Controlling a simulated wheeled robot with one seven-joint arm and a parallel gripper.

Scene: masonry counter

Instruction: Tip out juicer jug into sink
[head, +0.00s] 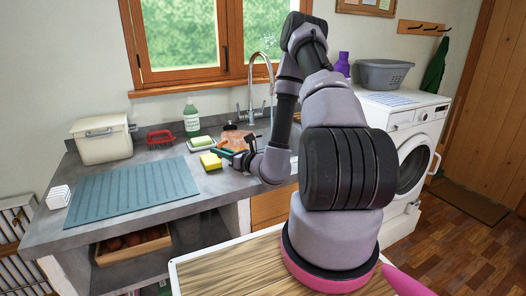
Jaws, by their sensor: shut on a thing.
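I cannot tell how far the jug is over the basin.
A yellow sponge (211,161) and a soap dish (202,143) are close left of my gripper. The tap (252,85) arches behind. A green bottle (192,119), red brush (160,137), cream box (101,138) and bare teal mat (130,192) are further left. A washing machine (415,140) stands right.

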